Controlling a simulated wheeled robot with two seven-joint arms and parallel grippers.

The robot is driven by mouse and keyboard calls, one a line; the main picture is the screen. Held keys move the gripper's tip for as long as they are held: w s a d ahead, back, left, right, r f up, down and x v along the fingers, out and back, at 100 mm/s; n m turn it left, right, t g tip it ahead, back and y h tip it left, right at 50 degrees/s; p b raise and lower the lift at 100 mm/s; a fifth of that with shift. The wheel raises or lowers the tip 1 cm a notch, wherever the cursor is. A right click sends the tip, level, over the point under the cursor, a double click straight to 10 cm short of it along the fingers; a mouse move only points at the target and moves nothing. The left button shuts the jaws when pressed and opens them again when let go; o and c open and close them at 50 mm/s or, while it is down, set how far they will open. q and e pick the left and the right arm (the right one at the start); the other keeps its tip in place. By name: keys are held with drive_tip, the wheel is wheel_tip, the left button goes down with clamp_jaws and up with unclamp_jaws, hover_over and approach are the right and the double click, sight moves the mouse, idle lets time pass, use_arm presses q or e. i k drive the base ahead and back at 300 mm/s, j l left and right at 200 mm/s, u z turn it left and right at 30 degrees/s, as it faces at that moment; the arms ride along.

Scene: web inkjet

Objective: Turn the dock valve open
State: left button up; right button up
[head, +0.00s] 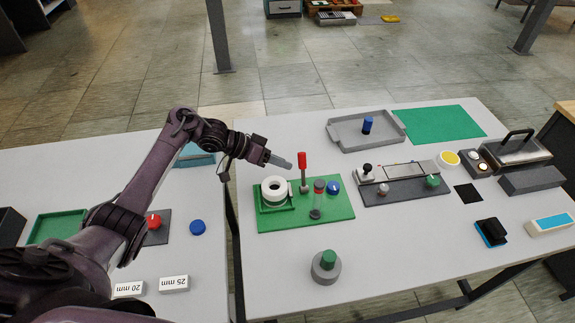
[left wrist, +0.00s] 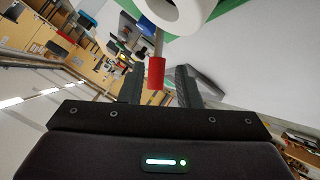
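A green dock board (head: 340,211) lies on the right-hand table. On it stands an upright lever with a red grip (head: 302,160) and a grey stem, which looks like the valve handle. A white ring (head: 274,190) in a green holder, a clear tube (head: 318,200) and a blue round knob (head: 333,187) are beside it. My left gripper (head: 289,164) is just left of the red grip. In the left wrist view the gripper (left wrist: 158,85) is open, and the red grip (left wrist: 156,73) shows between its fingertips; contact cannot be told. My right gripper is not in view.
A grey round part with a green top (head: 327,266) stands in front of the board. A grey tray (head: 365,133) with a blue piece is behind it, and a dark fixture plate (head: 405,187) is to its right. A gap separates the two tables.

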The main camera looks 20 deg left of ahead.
sight(332, 188)
drive_tip(key=k+l, duration=0.3)
drive_tip(key=k, duration=0.15)
drive_tip(key=k+l, duration=0.25)
drive_tip(key=k, duration=0.25)
drive_tip(key=k+l, duration=0.3)
drive_tip(key=k, duration=0.15)
